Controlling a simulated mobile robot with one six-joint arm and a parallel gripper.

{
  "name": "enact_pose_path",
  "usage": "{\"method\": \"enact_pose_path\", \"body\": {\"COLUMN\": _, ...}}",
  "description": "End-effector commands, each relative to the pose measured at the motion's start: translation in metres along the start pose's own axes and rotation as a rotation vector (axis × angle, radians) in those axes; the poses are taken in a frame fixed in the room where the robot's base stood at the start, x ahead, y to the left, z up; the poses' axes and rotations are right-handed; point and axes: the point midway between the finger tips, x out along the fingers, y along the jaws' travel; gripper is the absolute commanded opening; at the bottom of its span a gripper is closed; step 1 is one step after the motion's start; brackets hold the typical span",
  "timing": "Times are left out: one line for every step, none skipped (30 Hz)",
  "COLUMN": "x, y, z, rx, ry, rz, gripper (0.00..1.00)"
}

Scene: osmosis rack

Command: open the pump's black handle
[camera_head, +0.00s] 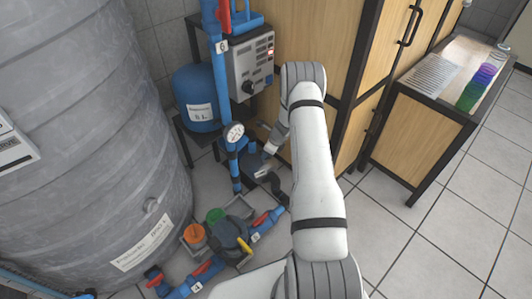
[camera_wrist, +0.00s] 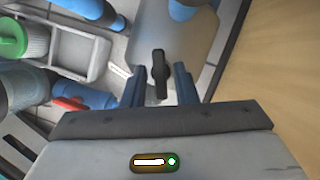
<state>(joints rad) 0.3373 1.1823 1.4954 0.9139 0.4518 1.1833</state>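The pump's black handle (camera_wrist: 160,84) is a short dark lever on a pale grey surface, at the centre of the wrist view. My gripper (camera_wrist: 160,70) is open. Its two dark blue-grey fingers stand on the left and right of the handle, with a visible gap on each side. I see no clear contact, and the depth of the fingers relative to the handle is hard to judge. In the head view my arm reaches down beside the blue pipes, and I cannot pick out the handle clearly there.
A pressure gauge (camera_head: 234,133) sits on the blue vertical pipe. A large grey tank (camera_head: 90,110) fills the left. A blue vessel (camera_head: 198,85) and a control box (camera_head: 250,65) stand behind. A wooden cabinet (camera_head: 310,35) is close on the right. A red valve handle (camera_wrist: 70,103) lies left of my fingers.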

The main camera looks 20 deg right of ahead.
Motion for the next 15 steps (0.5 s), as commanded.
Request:
{"method": "enact_pose_path", "body": {"x": -0.0001, "y": 0.0001, "z": 0.0001, "rx": 0.0, "ry": 0.0, "rz": 0.0, "gripper": 0.22}}
{"method": "enact_pose_path", "body": {"x": -0.0001, "y": 0.0001, "z": 0.0001, "rx": 0.0, "ry": 0.0, "rz": 0.0, "gripper": 0.2}}
{"method": "enact_pose_path", "body": {"x": 0.0, "y": 0.0001, "z": 0.0001, "rx": 0.0, "ry": 0.0, "rz": 0.0, "gripper": 0.16}}
{"method": "enact_pose_path", "body": {"x": -0.0001, "y": 0.0002, "z": 0.0002, "rx": 0.0, "ry": 0.0, "rz": 0.0, "gripper": 0.14}}
{"method": "enact_pose_path", "body": {"x": -0.0001, "y": 0.0002, "z": 0.0002, "rx": -0.001, "ry": 0.0, "rz": 0.0, "gripper": 0.12}}
{"method": "enact_pose_path", "body": {"x": 0.0, "y": 0.0002, "z": 0.0003, "rx": -0.001, "ry": 0.0, "rz": 0.0, "gripper": 0.08}}
{"method": "enact_pose_path", "body": {"x": 0.0, "y": 0.0003, "z": 0.0003, "rx": -0.001, "ry": 0.0, "rz": 0.0, "gripper": 0.06}}
{"method": "enact_pose_path", "body": {"x": 0.0, "y": 0.0003, "z": 0.0003, "rx": -0.001, "ry": 0.0, "rz": 0.0, "gripper": 0.03}}
{"method": "enact_pose_path", "body": {"x": 0.0, "y": 0.0003, "z": 0.0003, "rx": -0.001, "ry": 0.0, "rz": 0.0, "gripper": 0.0}}
{"method": "enact_pose_path", "body": {"x": 0.0, "y": 0.0004, "z": 0.0003, "rx": -0.001, "ry": 0.0, "rz": 0.001, "gripper": 0.0}}
{"method": "enact_pose_path", "body": {"x": 0.0, "y": 0.0004, "z": 0.0004, "rx": -0.001, "ry": 0.0, "rz": 0.001, "gripper": 0.0}}
{"method": "enact_pose_path", "body": {"x": 0.0, "y": 0.0005, "z": 0.0004, "rx": -0.001, "ry": 0.0, "rz": 0.001, "gripper": 0.0}}
{"method": "enact_pose_path", "body": {"x": 0.0, "y": 0.0005, "z": 0.0004, "rx": -0.001, "ry": 0.0, "rz": 0.001, "gripper": 0.0}}
{"method": "enact_pose_path", "body": {"x": 0.0001, "y": 0.0005, "z": 0.0004, "rx": -0.001, "ry": 0.0, "rz": 0.001, "gripper": 0.0}}
{"method": "enact_pose_path", "body": {"x": 0.0001, "y": 0.0006, "z": 0.0005, "rx": -0.002, "ry": 0.0, "rz": 0.001, "gripper": 0.0}}
